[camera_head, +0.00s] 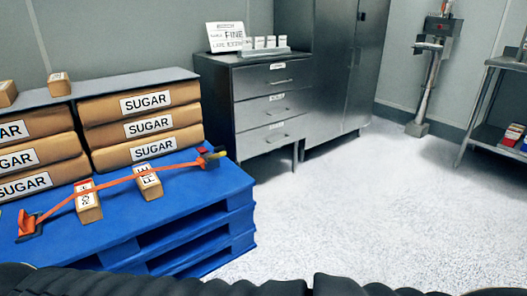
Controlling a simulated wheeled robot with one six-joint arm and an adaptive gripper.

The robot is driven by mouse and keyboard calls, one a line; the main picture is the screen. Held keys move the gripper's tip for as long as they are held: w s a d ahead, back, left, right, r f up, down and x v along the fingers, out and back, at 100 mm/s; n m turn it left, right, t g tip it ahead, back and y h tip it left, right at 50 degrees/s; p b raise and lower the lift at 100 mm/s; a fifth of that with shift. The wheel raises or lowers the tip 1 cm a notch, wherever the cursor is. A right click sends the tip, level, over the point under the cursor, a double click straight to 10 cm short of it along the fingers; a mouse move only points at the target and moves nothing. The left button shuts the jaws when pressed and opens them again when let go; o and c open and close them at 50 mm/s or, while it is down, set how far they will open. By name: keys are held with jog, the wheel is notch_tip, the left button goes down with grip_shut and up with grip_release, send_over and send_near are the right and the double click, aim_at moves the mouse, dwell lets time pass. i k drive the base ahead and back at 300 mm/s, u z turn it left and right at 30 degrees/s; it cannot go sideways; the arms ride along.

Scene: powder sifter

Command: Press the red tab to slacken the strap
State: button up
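An orange strap (118,182) runs slantwise over the blue pallet (215,182), across two small brown labelled blocks, a left one (88,204) and a right one (149,183). At its right end is a dark buckle (212,160) with small red and yellow parts. A small red part (202,150), possibly the red tab, shows there, but I cannot tell its exact shape. At the strap's left end is an orange-red fitting (28,224). My gripper is not in view.
Brown SUGAR sacks (143,127) are stacked on the pallet behind the strap, under a grey board (130,82). A grey drawer cabinet (270,105) stands behind. A steel shelf (490,100) is at right. The pale floor (350,210) right of the pallet is clear.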

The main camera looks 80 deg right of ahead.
aim_at(202, 150)
jog(key=z, duration=1.75)
jog(key=i, duration=0.55)
jog(key=z, duration=0.75)
